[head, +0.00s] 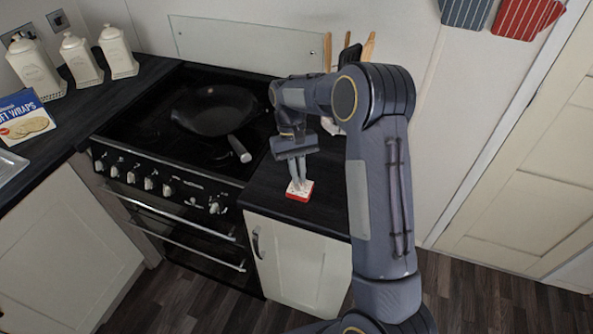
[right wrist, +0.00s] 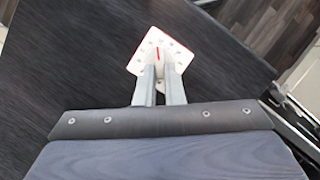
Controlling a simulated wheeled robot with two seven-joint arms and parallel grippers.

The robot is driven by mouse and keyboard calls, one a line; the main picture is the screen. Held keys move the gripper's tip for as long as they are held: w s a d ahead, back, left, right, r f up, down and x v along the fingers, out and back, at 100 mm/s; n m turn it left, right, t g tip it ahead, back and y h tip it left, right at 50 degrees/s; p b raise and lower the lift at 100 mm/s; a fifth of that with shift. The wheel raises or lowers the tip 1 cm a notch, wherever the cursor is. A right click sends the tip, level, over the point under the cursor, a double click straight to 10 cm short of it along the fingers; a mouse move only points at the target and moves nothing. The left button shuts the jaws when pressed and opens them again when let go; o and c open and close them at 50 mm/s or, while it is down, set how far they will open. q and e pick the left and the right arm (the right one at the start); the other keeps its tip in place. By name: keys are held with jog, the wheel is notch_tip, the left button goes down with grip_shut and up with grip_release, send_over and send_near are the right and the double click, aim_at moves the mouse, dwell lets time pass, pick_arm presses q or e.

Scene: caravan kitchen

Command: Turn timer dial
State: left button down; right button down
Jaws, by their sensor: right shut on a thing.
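The timer (head: 300,195) is a small square block with a white dotted face and a red side, on the dark worktop to the right of the stove. In the right wrist view, the timer's white face (right wrist: 145,51) shows beyond the fingers, with a red mark near its middle. My right gripper (head: 298,182) reaches down from above, its fingertips at the centre of the face. It is shut on the dial (right wrist: 160,58), which the fingers partly hide. My left gripper is not in view.
A black stove (head: 150,130) holds a frying pan (head: 215,110), its handle pointing toward the timer's side. Utensils (head: 368,46) stand behind my right arm. White canisters (head: 78,58) and a wraps box (head: 24,117) are at the left. Bare worktop (head: 265,185) lies left of the timer.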

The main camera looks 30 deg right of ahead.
jog(key=shift+s+f+m+y, duration=0.2)
jog(key=shift+f+m+y, duration=0.1)
jog(key=shift+m, duration=0.3)
jog(key=shift+d, duration=0.1)
jog(key=c, duration=1.5)
grip_release()
jog(key=shift+r, duration=0.1)
jog(key=shift+w+r, duration=0.1)
jog(key=shift+v, duration=3.9)
